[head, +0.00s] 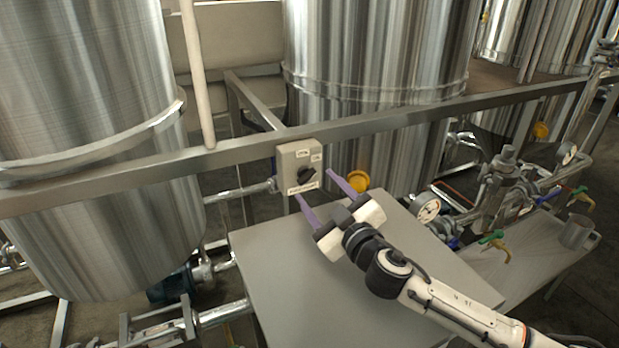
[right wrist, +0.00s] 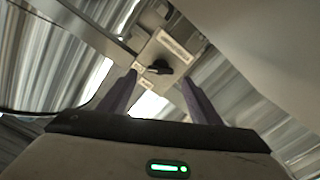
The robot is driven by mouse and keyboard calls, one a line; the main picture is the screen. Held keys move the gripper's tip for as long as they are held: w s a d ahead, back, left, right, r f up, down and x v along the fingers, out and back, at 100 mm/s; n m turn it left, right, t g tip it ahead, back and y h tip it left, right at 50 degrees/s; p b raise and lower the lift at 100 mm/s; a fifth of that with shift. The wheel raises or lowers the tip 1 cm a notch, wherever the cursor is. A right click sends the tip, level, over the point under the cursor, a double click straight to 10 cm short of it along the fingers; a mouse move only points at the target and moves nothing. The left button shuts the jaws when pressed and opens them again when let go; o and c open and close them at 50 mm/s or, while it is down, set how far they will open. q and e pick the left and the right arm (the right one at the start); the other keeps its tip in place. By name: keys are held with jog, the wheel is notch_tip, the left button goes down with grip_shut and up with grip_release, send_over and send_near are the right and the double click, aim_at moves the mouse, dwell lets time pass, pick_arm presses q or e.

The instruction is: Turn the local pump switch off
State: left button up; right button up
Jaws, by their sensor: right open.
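The local pump switch is a small grey box (head: 299,158) on the steel rail in the head view. It has a black rotary knob (head: 306,174) and small white labels. In the right wrist view the knob (right wrist: 158,68) lies ahead of the fingers, between their tips in the picture. My right gripper (head: 314,184) is open, with its two purple fingers pointing at the switch box. The fingers are apart and nothing is between them. A gap to the knob seems to remain, but its depth is hard to tell. My left gripper is not in view.
A grey flat panel (head: 270,262) lies below the gripper. The steel rail (head: 240,154) runs across in front of large steel tanks (head: 375,50). Gauges (head: 428,210), valves and pipes crowd the right side. A pipe (head: 245,192) meets the box's left side.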

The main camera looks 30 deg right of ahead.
aim_at(308, 179)
jog(key=w, duration=0.5)
jog(key=shift+d, duration=0.1)
jog(key=c, duration=1)
jog(key=shift+c, duration=0.2)
